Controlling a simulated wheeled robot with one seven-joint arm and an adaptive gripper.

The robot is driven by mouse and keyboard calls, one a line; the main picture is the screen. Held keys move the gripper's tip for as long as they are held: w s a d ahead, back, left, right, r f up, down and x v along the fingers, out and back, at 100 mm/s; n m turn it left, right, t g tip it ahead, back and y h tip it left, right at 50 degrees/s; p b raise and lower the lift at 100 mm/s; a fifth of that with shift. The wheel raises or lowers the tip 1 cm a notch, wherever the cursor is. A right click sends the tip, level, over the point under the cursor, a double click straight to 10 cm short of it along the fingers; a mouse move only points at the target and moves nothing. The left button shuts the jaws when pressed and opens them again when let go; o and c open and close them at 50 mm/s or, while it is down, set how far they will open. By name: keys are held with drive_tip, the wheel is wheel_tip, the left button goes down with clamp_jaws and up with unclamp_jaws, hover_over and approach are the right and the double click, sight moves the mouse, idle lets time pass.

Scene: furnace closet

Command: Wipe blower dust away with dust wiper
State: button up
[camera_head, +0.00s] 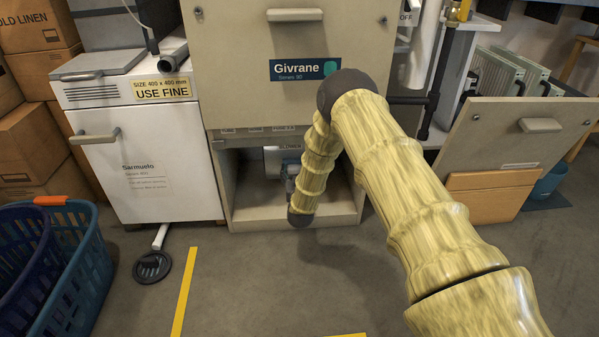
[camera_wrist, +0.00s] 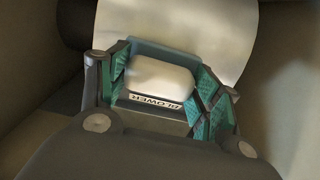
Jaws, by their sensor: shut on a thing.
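My gripper (camera_wrist: 160,85) is shut on the dust wiper, a pale rounded block (camera_wrist: 160,78) with a blue-grey plate (camera_wrist: 150,48) behind it. The teal finger pads stand on either side of the block. A strip reading BLOWER shows at its near edge; I cannot tell which surface bears it. A pale curved surface, seemingly the blower housing (camera_wrist: 222,30), lies just beyond the wiper. I cannot tell if they touch. In the head view my gripper (camera_head: 291,176) is inside the lower furnace opening, partly hidden by my arm. The blower housing (camera_head: 282,157) shows behind it. I cannot make out dust.
The furnace cabinet (camera_head: 235,95) rises above the opening, with a raised floor lip (camera_head: 255,217). A removed panel (camera_head: 500,140) leans at right. A white unit (camera_head: 140,160) stands left, with blue baskets (camera_head: 85,260) and a floor drain (camera_head: 152,267). The front floor is mostly clear.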

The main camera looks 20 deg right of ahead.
drive_tip(key=a, duration=0.1)
drive_tip(key=w+a, duration=0.1)
drive_tip(key=a, duration=0.1)
drive_tip(key=a+p, duration=0.1)
drive_tip(key=a, duration=0.1)
drive_tip(key=shift+w+r, duration=0.2)
drive_tip(key=shift+w, duration=0.1)
drive_tip(key=shift+d, duration=0.1)
drive_tip(key=shift+d, duration=0.1)
drive_tip(key=shift+s+d+p, duration=0.4)
drive_tip(key=shift+d+p, duration=0.05)
drive_tip(key=shift+d, duration=0.7)
drive_tip(key=shift+s+d+p, duration=0.35)
drive_tip(key=shift+d+p, duration=0.15)
drive_tip(key=shift+d, duration=0.65)
drive_tip(key=shift+s+d+p, duration=0.4)
drive_tip(key=shift+d+p, duration=0.05)
drive_tip(key=shift+d, duration=0.7)
drive_tip(key=d, duration=0.1)
drive_tip(key=d+p, duration=0.1)
drive_tip(key=d, duration=0.1)
drive_tip(key=shift+s+d, duration=0.25)
drive_tip(key=shift+s, duration=0.1)
